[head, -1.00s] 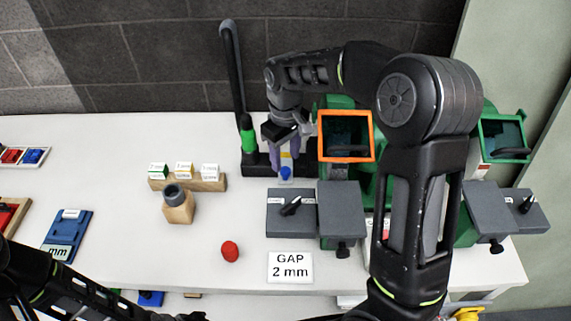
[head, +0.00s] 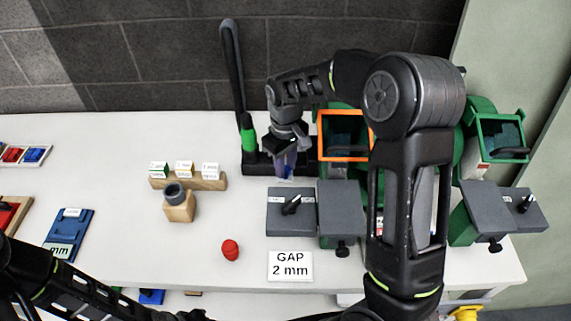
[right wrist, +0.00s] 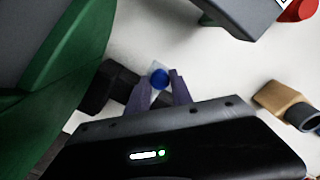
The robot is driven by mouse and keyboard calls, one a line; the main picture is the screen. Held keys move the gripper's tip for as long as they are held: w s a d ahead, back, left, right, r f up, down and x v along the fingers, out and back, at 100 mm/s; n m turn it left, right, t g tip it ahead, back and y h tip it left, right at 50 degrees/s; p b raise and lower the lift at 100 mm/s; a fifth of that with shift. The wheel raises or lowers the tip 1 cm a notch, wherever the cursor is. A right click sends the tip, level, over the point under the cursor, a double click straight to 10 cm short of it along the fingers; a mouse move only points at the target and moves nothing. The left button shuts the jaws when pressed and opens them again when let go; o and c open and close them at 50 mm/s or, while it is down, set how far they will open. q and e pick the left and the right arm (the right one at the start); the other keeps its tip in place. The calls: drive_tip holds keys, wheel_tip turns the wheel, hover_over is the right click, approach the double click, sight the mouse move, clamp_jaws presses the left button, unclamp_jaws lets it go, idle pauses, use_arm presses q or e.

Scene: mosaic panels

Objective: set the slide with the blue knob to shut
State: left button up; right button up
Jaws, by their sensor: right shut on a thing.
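The blue knob (right wrist: 159,78) shows between the two purple fingers of my right gripper (right wrist: 159,90) in the right wrist view. The gripper and fingers hide most of the knob and the slide, so I cannot tell the slide's position. My left arm (head: 60,280) enters at the lower left of the head view; its gripper is not clearly visible.
A green bench grinder with an orange-framed shield (head: 345,135) stands close right of my right gripper. A grey block with a black lever (head: 290,222) lies just in front. A black upright post (head: 232,80) rises to the left. A GAP 2 mm card (head: 290,266) lies nearer.

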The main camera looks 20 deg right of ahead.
clamp_jaws()
idle(0.8)
drive_tip(key=w, duration=0.1)
drive_tip(key=w+d, duration=0.1)
drive_tip(key=w, duration=0.1)
drive_tip(key=w+d, duration=0.1)
drive_tip(key=shift+w, duration=0.25)
drive_tip(key=shift+d+r, duration=0.1)
drive_tip(key=o, duration=0.7)
unclamp_jaws()
drive_tip(key=shift+w, duration=0.1)
drive_tip(key=shift+o, duration=0.2)
